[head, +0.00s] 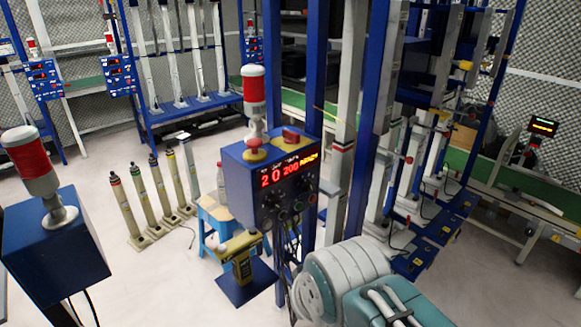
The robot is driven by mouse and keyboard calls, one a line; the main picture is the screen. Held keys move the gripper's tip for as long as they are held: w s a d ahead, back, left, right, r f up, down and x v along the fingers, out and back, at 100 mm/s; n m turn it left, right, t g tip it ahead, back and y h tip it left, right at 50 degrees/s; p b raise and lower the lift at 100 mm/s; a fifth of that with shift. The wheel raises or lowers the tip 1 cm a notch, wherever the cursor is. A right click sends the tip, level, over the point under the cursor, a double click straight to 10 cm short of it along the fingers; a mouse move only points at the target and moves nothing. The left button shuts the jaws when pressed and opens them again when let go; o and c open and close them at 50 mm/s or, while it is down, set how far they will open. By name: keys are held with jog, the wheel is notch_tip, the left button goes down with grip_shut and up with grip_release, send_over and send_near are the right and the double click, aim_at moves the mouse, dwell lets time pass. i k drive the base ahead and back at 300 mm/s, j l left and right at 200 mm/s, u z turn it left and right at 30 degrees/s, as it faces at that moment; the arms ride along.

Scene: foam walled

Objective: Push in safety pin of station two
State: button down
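A blue control box (268,185) stands at the middle, with a red lit display that seems to start with a 2. A red and white signal lamp (255,105) and a red knob (291,135) are on its top. Blue and grey upright posts (345,120) rise beside and behind it. I cannot make out a safety pin for certain. A small red ball-ended part (408,160) shows on the rack to the right, too small to identify. My grey and teal arm part fills the lower middle right. My gripper is not visible.
A second blue box with a lamp (55,240) is close at the left. Several yellowish cylinders (160,185) stand on the floor. Cables hang below that box. Pale floor (150,290) is clear at the front left.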

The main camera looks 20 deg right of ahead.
aim_at(447, 134)
jog(key=z, duration=1.7)
jog(key=i+l, duration=0.1)
jog(key=l, duration=0.15)
jog(key=i+l, duration=0.9)
jog(key=i, duration=0.2)
jog(key=i+j, duration=0.35)
jog(key=i, duration=0.2)
